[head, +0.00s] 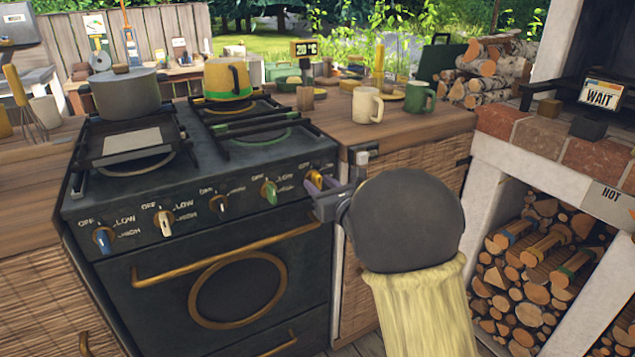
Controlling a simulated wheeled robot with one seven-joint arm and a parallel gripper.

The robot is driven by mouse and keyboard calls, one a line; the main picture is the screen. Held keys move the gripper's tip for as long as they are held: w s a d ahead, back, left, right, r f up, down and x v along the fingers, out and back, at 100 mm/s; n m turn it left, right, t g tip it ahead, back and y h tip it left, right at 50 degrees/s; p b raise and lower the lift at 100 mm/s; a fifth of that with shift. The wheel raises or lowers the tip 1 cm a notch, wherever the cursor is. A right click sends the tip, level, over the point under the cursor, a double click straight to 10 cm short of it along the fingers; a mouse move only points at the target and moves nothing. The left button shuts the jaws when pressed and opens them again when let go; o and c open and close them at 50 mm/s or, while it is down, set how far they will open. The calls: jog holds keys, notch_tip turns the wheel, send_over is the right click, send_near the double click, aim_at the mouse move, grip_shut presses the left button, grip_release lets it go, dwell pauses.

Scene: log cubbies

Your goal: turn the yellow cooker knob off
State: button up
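The cooker (110,220) has a row of several knobs on its sloping front panel, with OFF, LOW and HIGH marks around them. The yellow knob (317,176) is the rightmost, at the panel's right end. My gripper (314,186) is right at this knob, reaching in from the lower right. Its fingers partly cover the knob and its marks, so the knob's setting is unclear. I cannot tell whether the fingers are closed on it or only beside it.
Blue (104,240), white (163,221), dark (218,203) and green (269,190) knobs sit to the left. A gold oven handle (215,258) runs below. A grey pot (127,95) and a yellow kettle (228,79) stand on top. A wooden counter (420,130) with mugs is right.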

jog(key=shift+s, duration=0.1)
jog(key=shift+s+d+f+b, duration=0.1)
jog(key=shift+s+d+b, duration=0.35)
jog(key=shift+b, duration=0.1)
jog(key=b+v, duration=0.2)
jog(key=v, duration=0.3)
jog(key=shift+s+d+b, duration=0.1)
jog(key=shift+s+b, duration=0.2)
jog(key=shift+b, duration=0.05)
jog(key=b+v, duration=0.2)
jog(key=v, duration=1.5)
jog(key=shift+d, duration=0.2)
jog(key=shift+s, duration=0.15)
